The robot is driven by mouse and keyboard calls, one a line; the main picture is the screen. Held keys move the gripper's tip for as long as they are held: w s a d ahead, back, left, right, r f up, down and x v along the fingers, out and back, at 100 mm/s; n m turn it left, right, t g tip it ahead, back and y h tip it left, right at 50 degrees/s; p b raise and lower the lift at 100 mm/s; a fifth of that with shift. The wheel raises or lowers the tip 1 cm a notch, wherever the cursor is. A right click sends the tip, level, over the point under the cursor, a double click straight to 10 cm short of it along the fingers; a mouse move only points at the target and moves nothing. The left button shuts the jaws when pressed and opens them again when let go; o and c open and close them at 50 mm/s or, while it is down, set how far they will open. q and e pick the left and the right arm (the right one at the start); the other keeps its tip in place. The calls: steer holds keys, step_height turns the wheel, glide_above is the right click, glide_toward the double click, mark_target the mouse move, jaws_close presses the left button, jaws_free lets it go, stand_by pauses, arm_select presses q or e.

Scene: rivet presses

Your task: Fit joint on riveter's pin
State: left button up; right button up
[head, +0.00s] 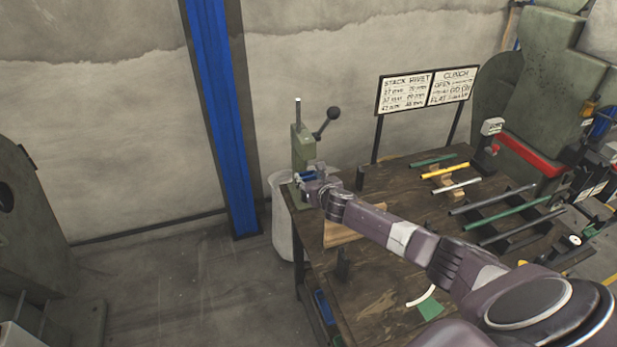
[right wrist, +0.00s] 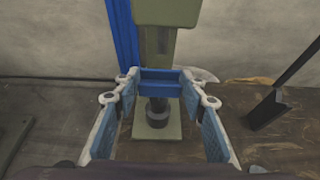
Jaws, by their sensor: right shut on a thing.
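The green riveter (head: 303,150) stands at the table's left back corner, with its lever and black knob raised to the right. My right gripper (head: 313,184) is at the riveter's front. In the right wrist view my right gripper (right wrist: 160,83) is shut on a blue piece (right wrist: 160,76), which I take for the joint. Below the joint in that view a short black pin (right wrist: 157,112) stands on the riveter's green base (right wrist: 157,131). The joint appears above the pin and apart from it, but it hides the pin's top. My left gripper is not in view.
The wooden table (head: 385,285) holds several rods on racks to the right and a sign (head: 427,90) at the back. A dark upright block (head: 343,263) stands near the front left. A white bin (head: 281,225) is on the floor beside the table. Bare floor lies to the left.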

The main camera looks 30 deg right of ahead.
mark_target(309, 159)
steer(key=shift+f+b, duration=0.9)
steer(key=shift+f, duration=0.35)
steer(key=o, duration=1.1)
steer(key=shift+c, duration=0.2)
step_height(309, 159, up, 10)
